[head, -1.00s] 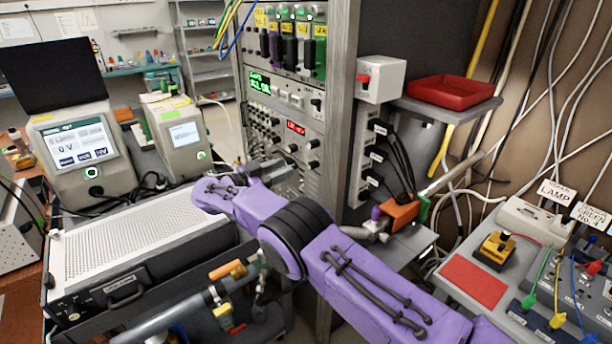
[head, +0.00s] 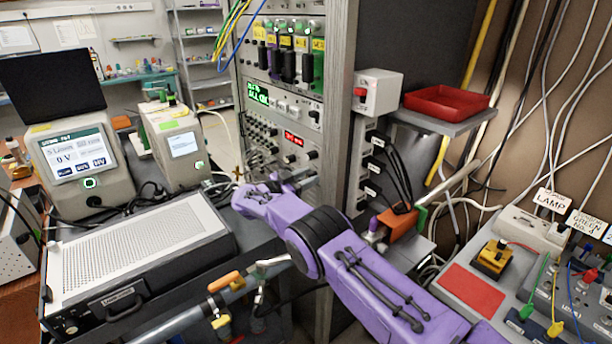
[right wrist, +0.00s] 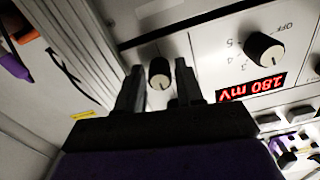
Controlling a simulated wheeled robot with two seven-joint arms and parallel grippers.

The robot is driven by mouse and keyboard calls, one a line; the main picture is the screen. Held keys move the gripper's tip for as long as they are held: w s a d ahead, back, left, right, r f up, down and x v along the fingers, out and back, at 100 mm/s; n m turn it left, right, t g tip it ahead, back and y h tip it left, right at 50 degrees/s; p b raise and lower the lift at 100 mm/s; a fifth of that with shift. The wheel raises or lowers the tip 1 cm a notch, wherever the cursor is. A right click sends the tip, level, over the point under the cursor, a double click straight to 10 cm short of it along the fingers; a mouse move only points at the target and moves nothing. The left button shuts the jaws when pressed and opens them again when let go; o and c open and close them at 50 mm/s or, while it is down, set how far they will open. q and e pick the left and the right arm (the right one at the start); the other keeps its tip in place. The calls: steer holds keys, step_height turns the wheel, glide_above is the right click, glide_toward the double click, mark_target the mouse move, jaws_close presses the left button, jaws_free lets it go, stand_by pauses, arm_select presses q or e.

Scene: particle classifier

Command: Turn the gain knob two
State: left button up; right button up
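Knobs sit on the rack's panel around a red lit display (head: 293,138). In the right wrist view a black knob with a pale cap (right wrist: 159,73) lies between the two fingers of my right gripper (right wrist: 160,88), with a small gap showing on each side. The gripper is open. A second knob (right wrist: 265,50), with numbers and OFF around it, is right of it, above the upside-down red display (right wrist: 252,88). In the head view my right gripper (head: 309,180) is at the panel, partly hiding it. I cannot read which knob is labelled gain. My left gripper is out of view.
A grey rack post (head: 338,110) stands right of the panel. A white box with a red switch (head: 379,92) and a red tray (head: 446,101) are farther right. A perforated-top instrument (head: 140,250) lies left of my arm. Cables (head: 392,165) hang beside the post.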

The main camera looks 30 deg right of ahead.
jaws_close()
steer(key=shift+f+m+b, duration=0.15)
steer(key=shift+m+b, duration=6.45)
steer(key=shift+b, duration=0.85)
jaws_free()
